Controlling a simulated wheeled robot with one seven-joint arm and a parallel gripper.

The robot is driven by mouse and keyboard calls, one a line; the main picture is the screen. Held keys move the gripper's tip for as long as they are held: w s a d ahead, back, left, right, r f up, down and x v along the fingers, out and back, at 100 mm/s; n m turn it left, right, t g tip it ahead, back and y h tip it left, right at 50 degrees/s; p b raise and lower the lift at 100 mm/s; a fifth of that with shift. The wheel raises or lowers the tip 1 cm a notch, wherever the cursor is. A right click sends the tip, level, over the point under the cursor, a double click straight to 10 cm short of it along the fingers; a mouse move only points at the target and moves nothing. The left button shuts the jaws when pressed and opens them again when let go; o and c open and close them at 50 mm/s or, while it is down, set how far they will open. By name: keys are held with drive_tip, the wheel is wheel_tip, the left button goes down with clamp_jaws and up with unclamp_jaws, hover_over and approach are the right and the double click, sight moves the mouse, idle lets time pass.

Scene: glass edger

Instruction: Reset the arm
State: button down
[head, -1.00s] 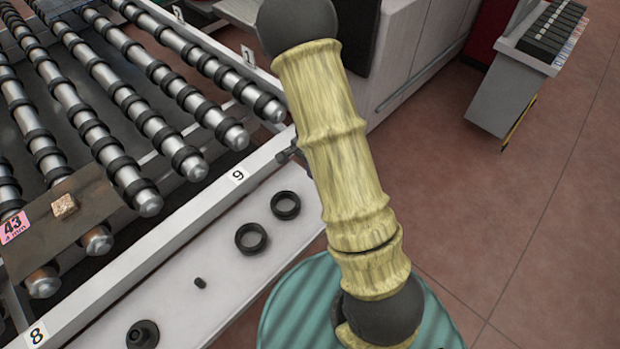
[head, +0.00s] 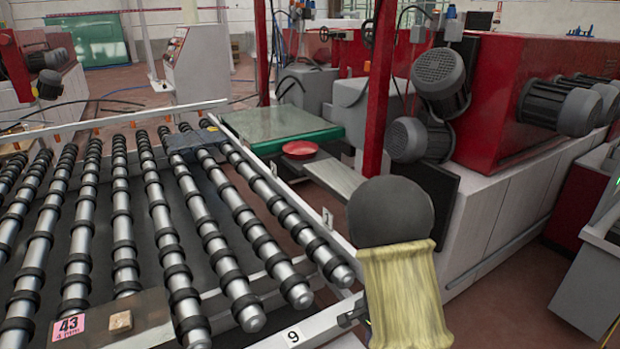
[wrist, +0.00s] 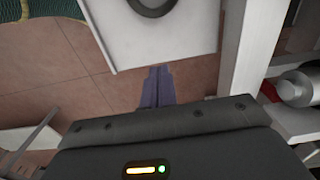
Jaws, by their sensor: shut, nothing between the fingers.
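My arm shows in the head view as a yellow link with a dark round joint at the lower right, in front of the roller conveyor's near corner. My gripper is out of the head view. In the wrist view my gripper (wrist: 156,88) shows its purple-grey fingers together, shut and empty, pointing over the reddish tiled floor (wrist: 65,75). A white surface (wrist: 165,35) with part of a black ring (wrist: 152,5) lies just beyond the fingertips. The fingers look apart from it.
The roller conveyor (head: 120,230) fills the left of the head view. A plate with a pink "43" label (head: 69,326) and a small tan block (head: 121,321) lies on it. Red and white machines with grey motors (head: 440,80) stand at right.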

drive_tip(key=s+a+r+n+t, duration=0.2)
drive_tip(key=s+a+r+n, duration=0.1)
drive_tip(key=s+r+n, duration=0.8)
drive_tip(key=shift+s+r+n+t, duration=0.3)
drive_tip(key=shift+r+n, duration=0.3)
drive_tip(key=shift+r, duration=0.3)
